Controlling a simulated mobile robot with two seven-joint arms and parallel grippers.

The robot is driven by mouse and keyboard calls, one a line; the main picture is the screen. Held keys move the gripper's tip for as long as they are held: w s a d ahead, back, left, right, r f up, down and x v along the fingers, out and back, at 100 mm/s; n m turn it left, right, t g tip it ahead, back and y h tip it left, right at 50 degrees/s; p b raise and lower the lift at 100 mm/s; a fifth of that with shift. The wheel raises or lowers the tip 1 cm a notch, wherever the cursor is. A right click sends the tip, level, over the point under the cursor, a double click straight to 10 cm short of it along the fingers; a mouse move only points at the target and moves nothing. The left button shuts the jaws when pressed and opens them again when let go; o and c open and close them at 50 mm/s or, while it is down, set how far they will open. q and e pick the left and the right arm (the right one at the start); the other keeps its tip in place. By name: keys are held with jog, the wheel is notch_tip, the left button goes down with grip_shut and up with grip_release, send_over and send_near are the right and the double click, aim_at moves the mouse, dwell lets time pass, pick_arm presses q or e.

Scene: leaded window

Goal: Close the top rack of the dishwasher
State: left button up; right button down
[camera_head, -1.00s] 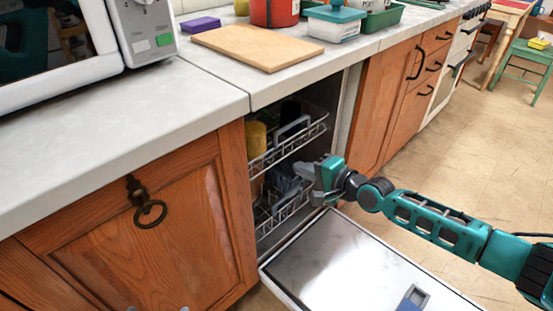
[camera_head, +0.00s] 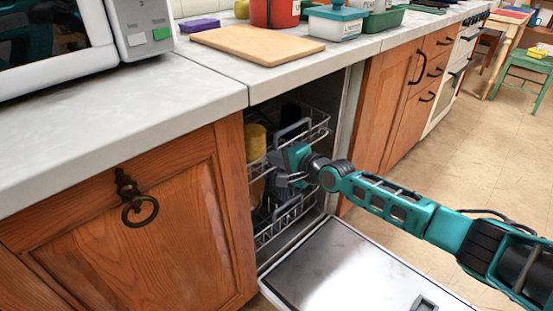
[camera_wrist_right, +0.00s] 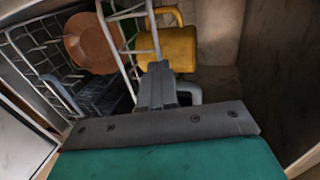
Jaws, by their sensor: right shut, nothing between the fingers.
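The dishwasher stands open under the counter, its door (camera_head: 345,262) folded down. The top rack (camera_head: 318,128) is a grey wire basket inside the opening, holding a yellow mug (camera_head: 256,140) and dark items. The lower rack (camera_head: 290,217) shows below it. My right gripper (camera_head: 278,168) is shut and empty at the front of the top rack; whether it touches the wires is unclear. In the right wrist view, the shut fingers (camera_wrist_right: 157,85) lie close to white rack wires, with the yellow mug (camera_wrist_right: 168,48) and a brown round dish (camera_wrist_right: 90,40) beyond. My left gripper is not in view.
A wooden cabinet door (camera_head: 135,220) with a ring handle is left of the dishwasher. The counter above holds a cutting board (camera_head: 257,44), a microwave (camera_head: 50,45) and containers. The floor (camera_head: 475,145) at the right is open.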

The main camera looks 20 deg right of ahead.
aim_at(255, 146)
jog(key=shift+w+a, duration=0.5)
jog(key=shift+w, duration=0.4)
jog(key=shift+w+a, duration=0.45)
jog(key=shift+w, duration=0.45)
jog(key=shift+w+a, duration=0.15)
jog(key=shift+w, duration=0.15)
jog(key=shift+r, duration=0.1)
jog(key=shift+w+r, duration=0.1)
